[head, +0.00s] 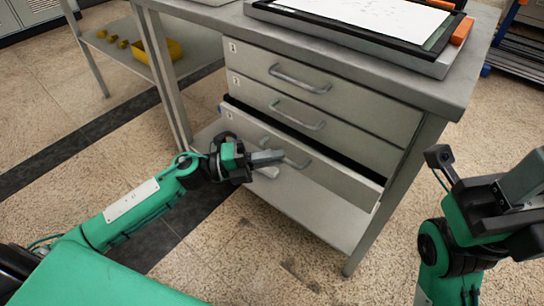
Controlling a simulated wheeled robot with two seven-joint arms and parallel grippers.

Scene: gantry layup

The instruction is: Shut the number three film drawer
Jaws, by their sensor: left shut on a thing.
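The number three film drawer (345,181) is the lowest of the grey drawers under the bench, and it stands partly pulled out, with a dark gap above its front. My left gripper (276,161) is at this drawer's front and is shut on its bar handle (299,163). The gripper hides the left part of the handle. My right arm is at the right edge of the head view, clear of the bench, and its fingertips cannot be made out.
The drawers above, one (310,88) and two (300,117), look shut. The bench top (452,91) carries a framed white sheet (372,15). A lower shelf (325,203) lies under the drawers. A yellow bin (163,51) stands on a side shelf.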

